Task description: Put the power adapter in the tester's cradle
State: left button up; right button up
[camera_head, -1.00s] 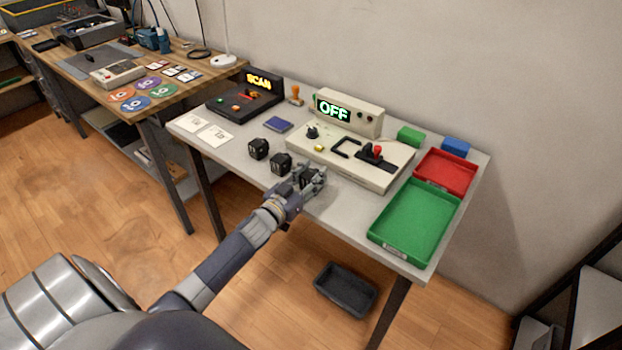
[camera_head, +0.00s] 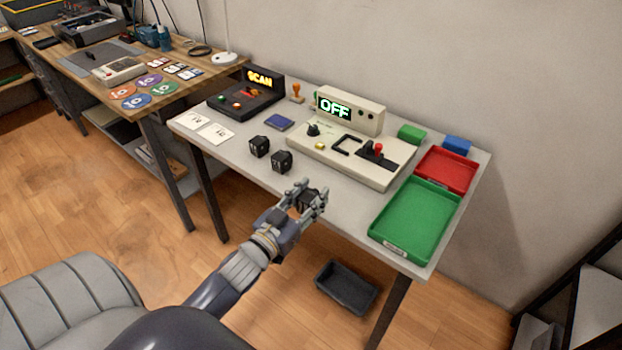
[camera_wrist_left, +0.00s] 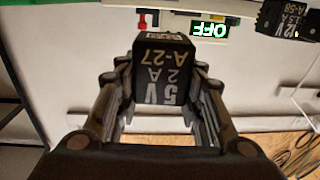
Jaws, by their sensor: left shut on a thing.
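My left gripper (camera_head: 309,200) is shut on a black power adapter (camera_wrist_left: 162,68) marked 5V 2A A-27, held at the table's front edge. In the head view the adapter shows only as a dark block between the fingers. The beige tester (camera_head: 350,150) stands behind it, its display (camera_head: 335,108) reading OFF. The U-shaped black cradle (camera_head: 346,145) on the tester's top looks empty, with a red-knobbed lever (camera_head: 378,150) to its right. Two more black adapters (camera_head: 259,147) and (camera_head: 281,161) stand on the table left of the gripper. My right gripper is not in view.
A green tray (camera_head: 415,218) and a red tray (camera_head: 446,172) lie on the right of the table (camera_head: 340,205). A black scanner unit (camera_head: 245,98) reading SCAN, a blue pad (camera_head: 278,123) and white cards (camera_head: 205,127) are on the left. A dark bin (camera_head: 346,288) is on the floor.

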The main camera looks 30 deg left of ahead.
pick_arm(q)
jog(key=s+d+r+p, duration=0.2)
jog(key=s+d+r, duration=0.6)
jog(key=s+d, duration=0.45)
jog(key=w+a+f, duration=0.2)
jog(key=w+a, duration=0.1)
jog(key=w+a+f+b, duration=0.1)
jog(key=w+a+f, duration=0.2)
jog(key=a, duration=0.1)
jog(key=w+a+f+b, duration=0.1)
jog(key=w+a+f, duration=0.1)
jog(key=w+a, duration=0.2)
jog(key=shift+f, duration=0.35)
jog(key=shift+w, duration=0.1)
